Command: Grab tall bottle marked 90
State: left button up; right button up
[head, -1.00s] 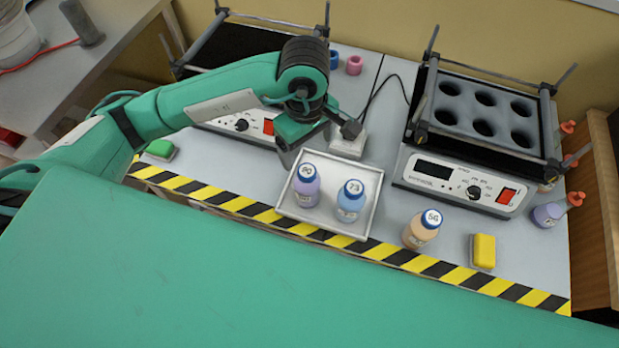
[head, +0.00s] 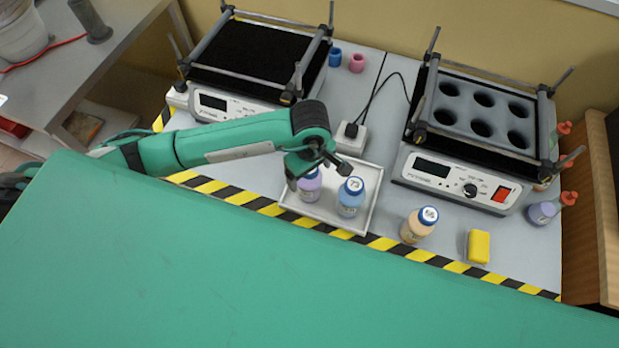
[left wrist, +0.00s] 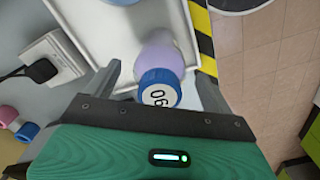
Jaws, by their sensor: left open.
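The purple bottle (head: 308,189) stands in the white tray, its cap hidden by my gripper in the head view. In the left wrist view the purple bottle (left wrist: 162,52) shows a blue cap labelled 90, turned in the picture. My left gripper (head: 318,172) is open above it. In the left wrist view the cap lies between the spread fingers of the gripper (left wrist: 160,78), with no visible grip. A blue bottle (head: 350,201) marked 73 stands to its right in the tray. My right gripper is not in view.
The tray (head: 372,195) sits by the striped table edge. A peach bottle (head: 417,228) and a yellow block (head: 478,246) stand to its right. Two shaker devices, left (head: 236,104) and right (head: 462,186), stand behind. A white power adapter (head: 352,138) is behind the tray.

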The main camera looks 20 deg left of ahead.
pick_arm(q)
jog(key=shift+f, duration=0.55)
jog(key=c, duration=1.7)
